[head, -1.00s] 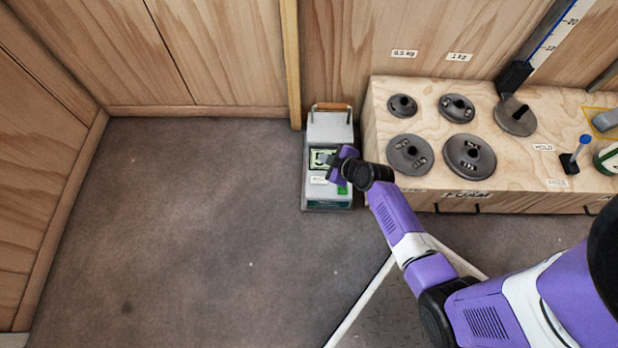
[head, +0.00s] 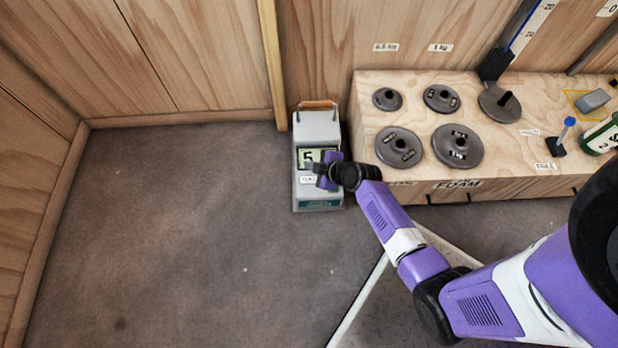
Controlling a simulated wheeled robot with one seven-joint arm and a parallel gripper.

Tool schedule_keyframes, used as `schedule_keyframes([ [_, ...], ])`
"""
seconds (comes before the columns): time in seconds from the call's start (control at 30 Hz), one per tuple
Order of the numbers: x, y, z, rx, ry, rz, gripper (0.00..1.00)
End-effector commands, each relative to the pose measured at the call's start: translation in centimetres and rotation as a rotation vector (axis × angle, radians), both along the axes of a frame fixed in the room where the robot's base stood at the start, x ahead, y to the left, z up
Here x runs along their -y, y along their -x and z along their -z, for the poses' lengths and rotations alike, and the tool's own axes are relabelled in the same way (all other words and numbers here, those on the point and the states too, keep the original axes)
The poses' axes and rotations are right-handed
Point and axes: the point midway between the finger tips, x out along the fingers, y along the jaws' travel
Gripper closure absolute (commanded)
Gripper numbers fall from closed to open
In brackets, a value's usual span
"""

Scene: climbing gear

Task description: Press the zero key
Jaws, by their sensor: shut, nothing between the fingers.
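A grey box-shaped device (head: 318,130) with a wooden handle on top stands on the floor by the wooden wall. Its greenish display (head: 307,156) shows a 5, with the right part covered by my gripper. A small white label (head: 307,180) sits below the display; its print is too small to read surely. My gripper (head: 324,181) is shut and empty, over the right part of the device's front face, just right of the label. I cannot tell whether it touches. The zero key cannot be made out; the gripper and wrist hide part of the face.
A plywood bench (head: 362,130) with several dark round weights (head: 459,146) stands close to the right of the device. A yellowish post (head: 272,65) rises behind it. The grey floor (head: 180,230) to the left is clear.

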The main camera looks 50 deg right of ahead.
Motion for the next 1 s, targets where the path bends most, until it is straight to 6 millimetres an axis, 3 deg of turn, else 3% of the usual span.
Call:
schedule_keyframes([
  [0.03, 0.0, 0.0, 1.1, 0.0, -0.001, 0.001, 1.0],
  [0.43, 0.0, 0.0, 6.2, 0.001, 0.0, -0.001, 1.0],
  [1.0, 0.0, 0.0, 6.9, 0.0, 0.001, 0.0, 1.0],
])
